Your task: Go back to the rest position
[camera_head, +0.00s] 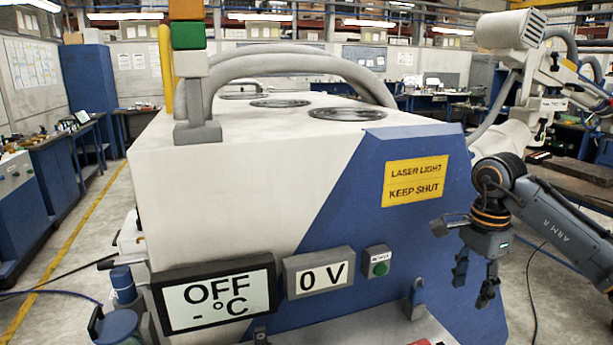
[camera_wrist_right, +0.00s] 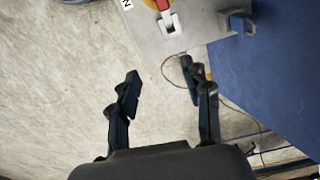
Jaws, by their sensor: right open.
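My right gripper (camera_head: 474,285) hangs pointing down at the right of the head view, in front of the blue side of the large machine (camera_head: 220,190). Its two fingers are apart with nothing between them. My right arm (camera_head: 565,225) comes in from the right edge. My left gripper is not in view.
The machine's front carries an OFF display (camera_head: 216,297), a 0 V display (camera_head: 319,273) and a green button (camera_head: 380,268). A white jointed apparatus (camera_head: 515,60) stands behind my arm. Open floor (camera_head: 545,290) lies at right.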

